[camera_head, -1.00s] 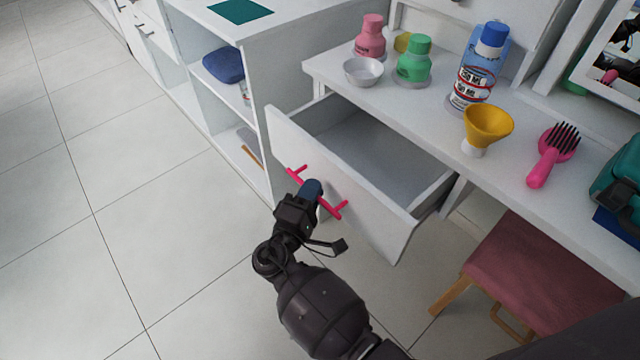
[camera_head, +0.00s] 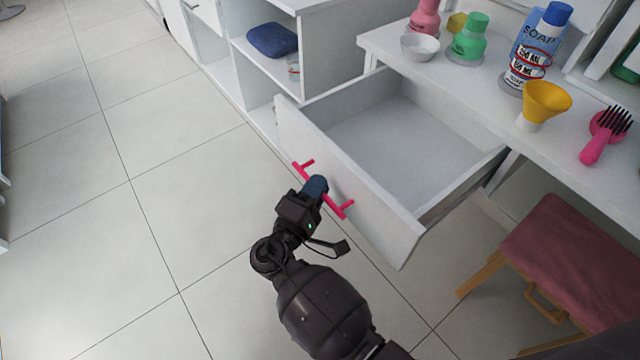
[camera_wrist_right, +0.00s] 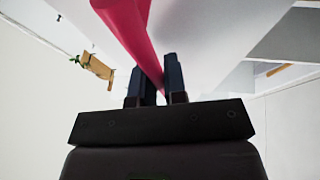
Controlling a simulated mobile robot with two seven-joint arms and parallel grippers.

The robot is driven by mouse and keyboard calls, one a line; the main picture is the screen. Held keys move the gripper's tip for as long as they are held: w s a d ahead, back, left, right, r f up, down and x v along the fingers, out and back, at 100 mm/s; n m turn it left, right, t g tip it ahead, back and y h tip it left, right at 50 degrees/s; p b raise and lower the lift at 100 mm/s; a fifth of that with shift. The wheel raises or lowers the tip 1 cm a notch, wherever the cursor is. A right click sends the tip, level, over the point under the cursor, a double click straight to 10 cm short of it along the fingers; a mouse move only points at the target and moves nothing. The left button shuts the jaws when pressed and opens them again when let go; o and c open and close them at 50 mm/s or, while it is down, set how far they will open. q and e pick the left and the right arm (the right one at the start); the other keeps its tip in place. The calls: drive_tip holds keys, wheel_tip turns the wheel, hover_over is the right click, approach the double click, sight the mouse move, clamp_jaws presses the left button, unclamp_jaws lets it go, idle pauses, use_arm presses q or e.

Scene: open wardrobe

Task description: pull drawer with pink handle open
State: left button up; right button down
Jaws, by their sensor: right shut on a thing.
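The white drawer (camera_head: 355,200) stands well out from the dressing table, and its inside (camera_head: 410,130) shows empty. Its pink bar handle (camera_head: 335,203) runs along the front panel. My right gripper (camera_head: 316,187) is shut on the middle of the handle, with its blue fingertips covering part of the bar. In the right wrist view, the pink handle (camera_wrist_right: 130,30) runs down between the two fingers (camera_wrist_right: 158,80). My left gripper is not in view.
On the tabletop (camera_head: 480,90) are a white bowl (camera_head: 419,47), bottles, a yellow funnel (camera_head: 544,102) and a pink brush (camera_head: 605,135). A pink-seated stool (camera_head: 575,255) stands at the right. An open shelf with a blue folded cloth (camera_head: 272,40) is behind. The floor at left is clear.

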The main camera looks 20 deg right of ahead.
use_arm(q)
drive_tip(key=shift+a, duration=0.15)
use_arm(e)
drive_tip(key=shift+s+a, duration=0.1)
drive_tip(key=shift+a, duration=0.25)
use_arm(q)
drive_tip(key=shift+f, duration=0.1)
use_arm(e)
drive_tip(key=c, duration=1.2)
unclamp_jaws()
drive_tip(key=shift+o, duration=0.2)
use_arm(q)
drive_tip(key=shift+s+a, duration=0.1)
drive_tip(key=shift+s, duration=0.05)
